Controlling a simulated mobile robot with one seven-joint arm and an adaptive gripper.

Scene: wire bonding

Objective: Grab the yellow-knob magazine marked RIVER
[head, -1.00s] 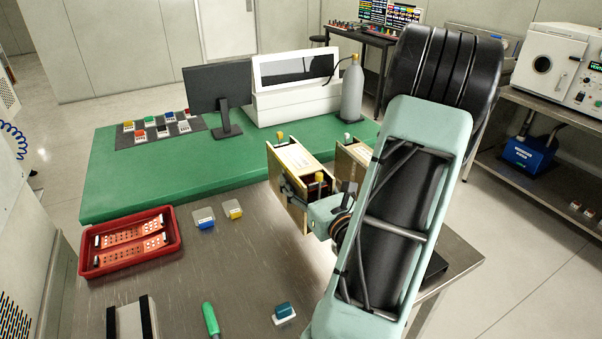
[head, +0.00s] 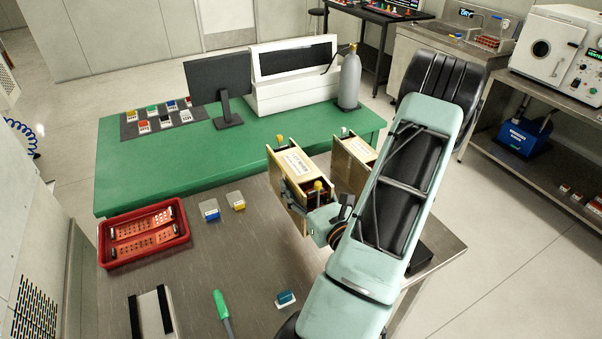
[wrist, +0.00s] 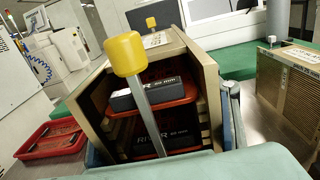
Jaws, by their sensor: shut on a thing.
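The RIVER magazine (head: 289,163) is a tan box with a yellow knob (head: 318,186) on its near side, standing near the front edge of the green mat. In the wrist view the magazine (wrist: 208,85) fills the middle. Its yellow knob (wrist: 126,54) tops a grey rod that partly covers the dark label reading RIVER. Red trays show inside its open end. My gripper (head: 308,203) is shut on the magazine, with blue-grey fingers along both sides; it also shows in the wrist view (wrist: 163,130). I cannot tell whether the magazine is clear of the table.
A second tan magazine (head: 351,163) stands close on the right, partly behind my arm. A red tray (head: 143,255) lies at left. Small blue and yellow blocks, a green-handled tool (head: 221,305) and a teal block (head: 285,298) lie on the metal table. A grey bottle (head: 349,80) stands behind.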

